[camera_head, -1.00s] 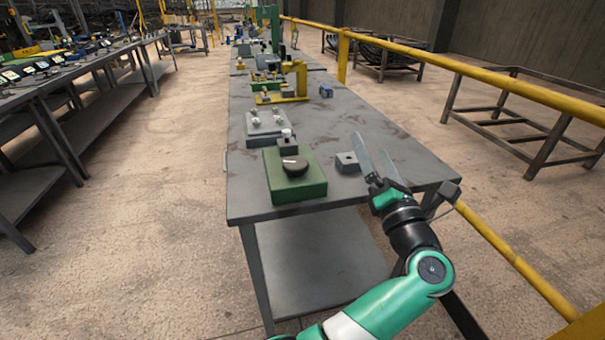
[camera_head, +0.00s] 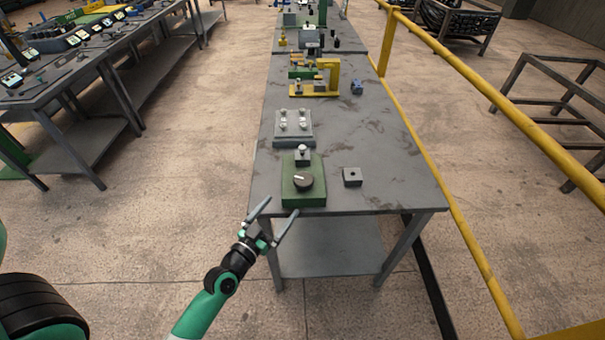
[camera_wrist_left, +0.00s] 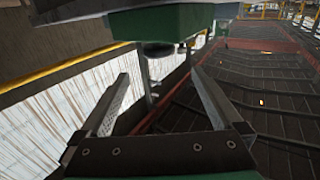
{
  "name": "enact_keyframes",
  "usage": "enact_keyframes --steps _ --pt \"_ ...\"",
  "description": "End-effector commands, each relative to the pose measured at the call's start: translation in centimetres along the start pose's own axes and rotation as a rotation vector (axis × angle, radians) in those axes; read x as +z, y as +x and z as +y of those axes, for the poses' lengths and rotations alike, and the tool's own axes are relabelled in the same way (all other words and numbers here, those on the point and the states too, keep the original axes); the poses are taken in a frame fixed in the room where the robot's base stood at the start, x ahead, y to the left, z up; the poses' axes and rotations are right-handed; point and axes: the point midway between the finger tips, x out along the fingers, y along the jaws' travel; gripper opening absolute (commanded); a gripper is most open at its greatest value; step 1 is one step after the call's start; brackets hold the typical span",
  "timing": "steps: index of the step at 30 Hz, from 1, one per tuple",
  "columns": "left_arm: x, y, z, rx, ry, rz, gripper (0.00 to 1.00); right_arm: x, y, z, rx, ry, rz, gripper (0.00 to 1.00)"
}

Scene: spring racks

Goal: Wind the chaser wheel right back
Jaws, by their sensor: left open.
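The dark round wheel or knob (camera_head: 303,182), with a pale mark on top, sits on a green block (camera_head: 290,201) near the front edge of the table. I take this to be the chaser wheel. My left gripper (camera_head: 279,212) is open and empty, in front of and a little left of the block, apart from the wheel in the picture. In the left wrist view, the open fingers (camera_wrist_left: 160,75) reach toward a green body (camera_wrist_left: 160,22), with a dark rounded part (camera_wrist_left: 156,48) at its lower edge. My right gripper is not in view.
A small grey block with a pale knob (camera_head: 302,156) stands behind the wheel. A grey cube (camera_head: 352,177) lies to its right. A grey plate with several pale knobs (camera_head: 293,137) and a yellow frame (camera_head: 328,78) are farther back. The table's right front (camera_head: 405,190) is clear.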

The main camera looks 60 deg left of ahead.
Motion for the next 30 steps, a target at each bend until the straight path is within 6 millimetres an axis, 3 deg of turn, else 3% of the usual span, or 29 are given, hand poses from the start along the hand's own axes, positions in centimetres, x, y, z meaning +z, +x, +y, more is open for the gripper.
enact_keyframes --steps 5,18,23,30 --pt "0.0 1.5 0.1 0.002 -0.001 0.002 1.0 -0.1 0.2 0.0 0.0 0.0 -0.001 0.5" --pt "0.2 10.4 0.2 0.004 -0.003 0.002 1.0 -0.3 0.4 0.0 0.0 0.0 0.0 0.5" --pt "0.2 11.6 0.2 0.004 -0.001 0.001 1.0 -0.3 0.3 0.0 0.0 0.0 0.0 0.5" --pt "0.2 11.7 0.2 0.003 -0.002 0.001 1.0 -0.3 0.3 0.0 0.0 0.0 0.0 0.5"
